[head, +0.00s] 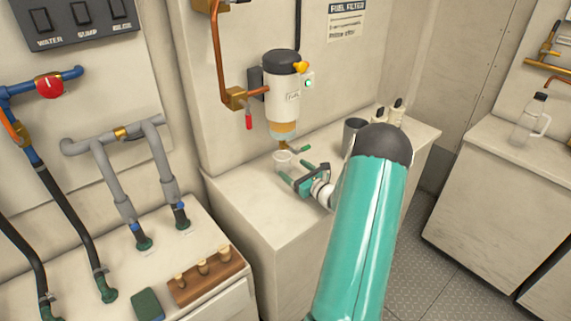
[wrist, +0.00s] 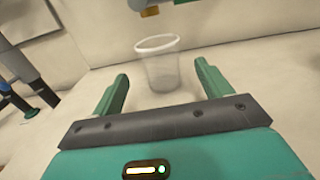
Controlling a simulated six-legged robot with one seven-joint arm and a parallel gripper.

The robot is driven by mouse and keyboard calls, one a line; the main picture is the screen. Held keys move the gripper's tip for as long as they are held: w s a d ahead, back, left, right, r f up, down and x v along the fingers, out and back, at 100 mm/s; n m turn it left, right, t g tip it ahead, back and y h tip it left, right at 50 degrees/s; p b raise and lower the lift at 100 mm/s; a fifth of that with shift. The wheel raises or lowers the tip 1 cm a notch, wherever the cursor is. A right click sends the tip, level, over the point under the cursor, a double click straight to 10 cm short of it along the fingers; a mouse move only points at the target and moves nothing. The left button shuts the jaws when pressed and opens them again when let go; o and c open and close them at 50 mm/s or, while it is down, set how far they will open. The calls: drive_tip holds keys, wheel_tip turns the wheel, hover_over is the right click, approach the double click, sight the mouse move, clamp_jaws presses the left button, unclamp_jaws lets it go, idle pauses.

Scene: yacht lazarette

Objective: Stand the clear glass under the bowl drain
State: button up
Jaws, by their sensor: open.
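A clear glass (head: 283,160) stands upright on the white counter below and slightly left of the fuel filter. In the wrist view the glass (wrist: 158,62) is just beyond the fingertips, roughly midway between them. My gripper (head: 297,172) is open and empty, with its fingers pointing at the glass. The filter's bowl (head: 282,129) is amber at its lower end. A drain with a brass valve (head: 290,147) hangs under it. In the wrist view a brass drain tip (wrist: 149,11) shows at the top, beyond the glass. I cannot tell whether the glass is directly beneath it.
A dark grey cup (head: 353,132) and small white bottles (head: 389,113) stand on the counter to the right. A red-handled valve (head: 248,121) hangs left of the filter. A wooden rack of plugs (head: 206,277) is on the lower left bench.

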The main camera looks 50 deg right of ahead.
drive_tip(key=shift+s+a, duration=0.15)
drive_tip(key=shift+s, duration=0.75)
drive_tip(key=shift+s+a, duration=0.1)
drive_tip(key=shift+s, duration=0.75)
drive_tip(key=shift+w+a+r, duration=0.15)
drive_tip(key=shift+a+r, duration=0.05)
drive_tip(key=shift+a, duration=0.05)
drive_tip(key=w+a+r+n+g+y, duration=0.1)
drive_tip(key=w+a+r+n+y, duration=0.25)
drive_tip(key=a, duration=0.45)
drive_tip(key=w+a+r+n+g+y, duration=0.2)
drive_tip(key=a+r+n+y, duration=0.25)
drive_tip(key=a, duration=0.25)
drive_tip(key=s+a+r+n+g+y, duration=0.1)
drive_tip(key=s+a+r+n+g, duration=0.15)
drive_tip(key=a+n, duration=0.45)
drive_tip(key=s+a+r+n+g+y, duration=0.15)
drive_tip(key=a+n+g, duration=0.25)
drive_tip(key=a, duration=0.7)
drive_tip(key=s+a+r+n+g+h, duration=0.3)
drive_tip(key=s+a+r+n+g, duration=0.15)
drive_tip(key=s+a+n, duration=0.45)
drive_tip(key=s+a+r+n+t+h, duration=0.1)
drive_tip(key=s+a+r+n+h, duration=0.2)
drive_tip(key=s+n, duration=0.6)
drive_tip(key=r+h, duration=0.1)
drive_tip(key=h, duration=0.1)
drive_tip(key=shift+s+a+t+h, duration=0.2)
drive_tip(key=shift+s+t+h, duration=0.05)
drive_tip(key=shift+t+h, duration=0.1)
